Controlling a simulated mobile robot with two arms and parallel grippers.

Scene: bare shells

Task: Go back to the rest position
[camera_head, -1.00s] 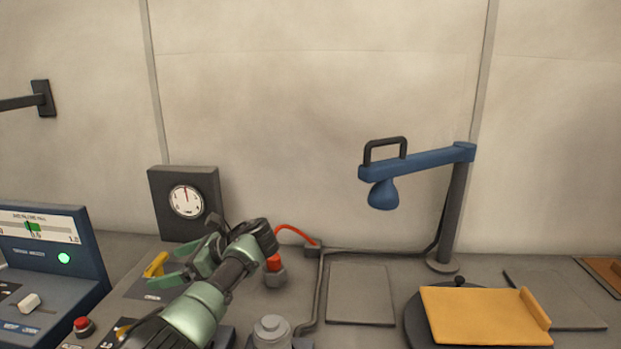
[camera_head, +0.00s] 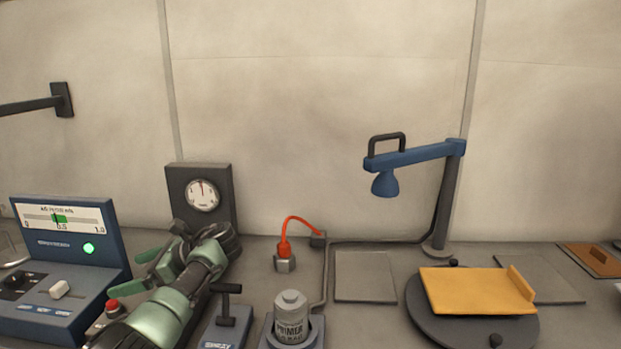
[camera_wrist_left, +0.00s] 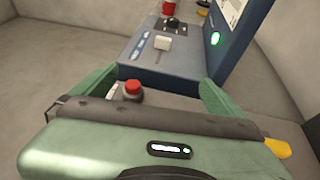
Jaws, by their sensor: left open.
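My left gripper (camera_head: 160,267) is in the lower left of the head view, over the bench between the blue console and the grey primer can. In the left wrist view its two green fingers (camera_wrist_left: 157,90) stand wide apart with nothing held between them. Beyond them, the blue console (camera_wrist_left: 165,65) and a red push button (camera_wrist_left: 132,88) show. My right gripper is not in view.
A dial gauge box (camera_head: 201,196) stands behind my left arm. A primer can (camera_head: 291,317) and a black T-handle (camera_head: 226,300) are close on its right. A blue lamp arm (camera_head: 415,156) overhangs the bench. An orange board (camera_head: 475,290) lies on a dark turntable (camera_head: 440,333).

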